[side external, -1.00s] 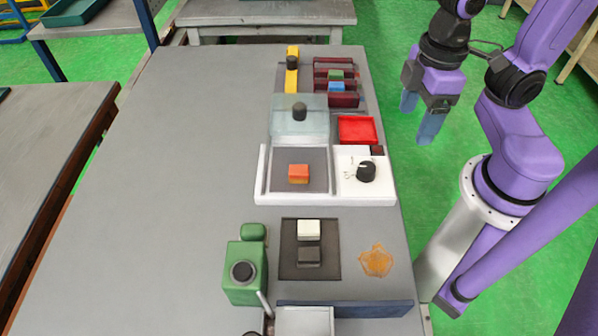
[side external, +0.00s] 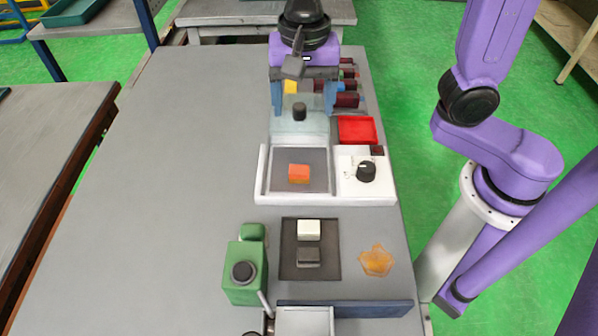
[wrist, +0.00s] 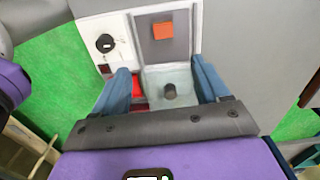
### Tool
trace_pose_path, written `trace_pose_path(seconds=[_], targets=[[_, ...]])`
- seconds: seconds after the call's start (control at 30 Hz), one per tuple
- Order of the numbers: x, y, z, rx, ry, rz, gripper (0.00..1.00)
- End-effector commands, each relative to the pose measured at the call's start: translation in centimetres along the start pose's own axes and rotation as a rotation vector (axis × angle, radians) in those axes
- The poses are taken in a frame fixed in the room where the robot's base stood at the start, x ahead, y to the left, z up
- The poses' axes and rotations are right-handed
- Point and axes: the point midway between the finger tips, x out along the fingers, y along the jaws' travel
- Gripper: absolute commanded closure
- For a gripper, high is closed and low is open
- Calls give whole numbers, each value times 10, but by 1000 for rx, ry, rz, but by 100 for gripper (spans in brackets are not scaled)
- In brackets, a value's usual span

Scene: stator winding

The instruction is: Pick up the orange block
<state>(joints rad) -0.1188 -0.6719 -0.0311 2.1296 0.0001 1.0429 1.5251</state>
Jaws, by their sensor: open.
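The orange block (side external: 299,173) sits on a grey square plate (side external: 315,185) inside a white-framed station in the middle of the table. In the wrist view the orange block (wrist: 163,30) shows near the top, ahead of the fingers. My gripper (side external: 303,112) is open and empty, with its blue fingers apart. It hangs over the far part of the table, above a glass-like block with a black knob, farther back than the orange block. In the wrist view my gripper (wrist: 162,75) has the black knob between its fingers, seen below them.
A glass-like block (side external: 290,127) with a black knob (side external: 299,111) stands behind the station. A red tray (side external: 357,130) and a black dial (side external: 366,171) are to the right. A green container (side external: 244,275) stands front left. The table's left side is clear.

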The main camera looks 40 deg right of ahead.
Motion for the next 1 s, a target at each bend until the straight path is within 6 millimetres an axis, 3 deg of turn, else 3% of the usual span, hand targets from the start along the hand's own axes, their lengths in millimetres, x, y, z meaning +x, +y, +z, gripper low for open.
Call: trace_pose_path(seconds=[0.23,0.7,1.0], targets=[[15,-4,0,54,0,5,26],[100,-3,0,51,0,7,26],[122,-4,0,51,0,0,26]])
